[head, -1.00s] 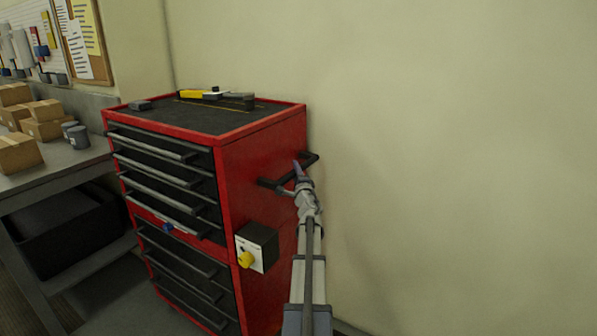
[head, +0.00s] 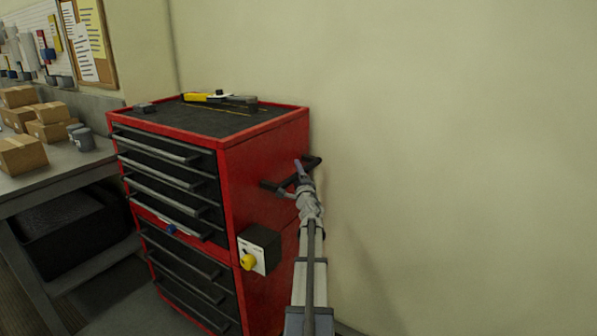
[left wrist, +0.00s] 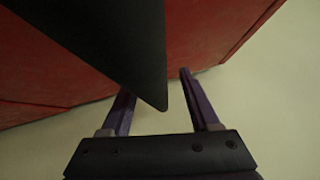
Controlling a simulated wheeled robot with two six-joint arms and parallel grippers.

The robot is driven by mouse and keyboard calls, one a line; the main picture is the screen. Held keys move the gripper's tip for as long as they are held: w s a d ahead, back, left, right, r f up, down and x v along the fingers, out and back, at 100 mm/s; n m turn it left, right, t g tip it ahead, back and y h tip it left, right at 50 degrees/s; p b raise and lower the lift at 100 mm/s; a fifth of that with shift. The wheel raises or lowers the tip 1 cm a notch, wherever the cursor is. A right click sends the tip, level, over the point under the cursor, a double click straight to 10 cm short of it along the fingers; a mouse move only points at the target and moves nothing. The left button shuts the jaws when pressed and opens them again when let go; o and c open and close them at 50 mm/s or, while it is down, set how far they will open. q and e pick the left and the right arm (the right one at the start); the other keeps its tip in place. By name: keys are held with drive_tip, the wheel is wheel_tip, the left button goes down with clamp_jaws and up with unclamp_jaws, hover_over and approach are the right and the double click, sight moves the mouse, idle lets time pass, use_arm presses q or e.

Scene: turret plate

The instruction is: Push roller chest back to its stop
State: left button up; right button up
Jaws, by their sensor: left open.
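The red roller chest (head: 265,155) with black drawers stands against the pale wall, left of centre in the head view. A black push handle (head: 271,186) sticks out from its right side. My left gripper (head: 298,168) is at this handle, with its purple fingers open. In the left wrist view a dark edge, probably the handle (left wrist: 125,40), reaches between the two fingers (left wrist: 155,86), with the chest's red side (left wrist: 60,65) behind. I cannot tell whether the fingers touch the handle. My right gripper is in neither view. The stop is not visible.
A black box with a yellow knob (head: 248,262) is on the chest's side below the handle. A yellow and black tool (head: 215,98) lies on the chest top. A workbench (head: 60,170) with cardboard boxes (head: 22,155) stands at left. The wall at right is bare.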

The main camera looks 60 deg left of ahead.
use_arm(q)
drive_tip(key=r+v, duration=0.1)
drive_tip(key=v, duration=0.6)
drive_tip(key=shift+w+d+f, duration=0.2)
drive_tip(key=shift+d, duration=0.2)
drive_tip(key=shift+w, duration=0.1)
